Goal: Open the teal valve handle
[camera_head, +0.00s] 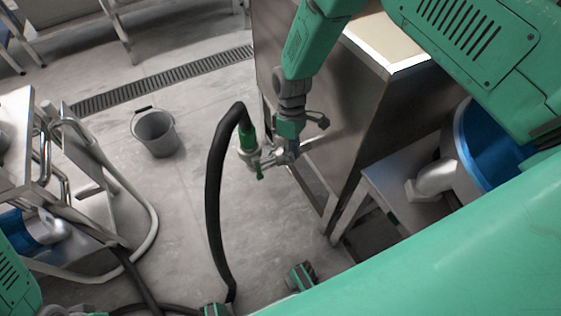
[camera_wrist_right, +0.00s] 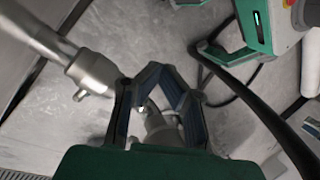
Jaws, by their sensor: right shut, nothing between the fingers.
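The small teal valve handle (camera_head: 260,172) hangs below the metal valve fitting (camera_head: 254,157), at the end of the pipe from the steel cabinet. My right gripper (camera_head: 284,155) is beside the fitting, just right of the handle in the head view. In the wrist view the right gripper (camera_wrist_right: 157,70) is shut with nothing between its fingers, and metal fittings (camera_wrist_right: 158,125) show behind them. I cannot make out the handle there, or whether the fingers touch the valve. I cannot make out my left gripper.
A black hose (camera_head: 213,190) with a green coupling (camera_head: 247,136) joins the fitting from above and loops to the floor. The steel cabinet (camera_head: 338,125) stands close on the right. A grey bucket (camera_head: 156,133) stands left, near a floor drain (camera_head: 165,78). Open floor lies between.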

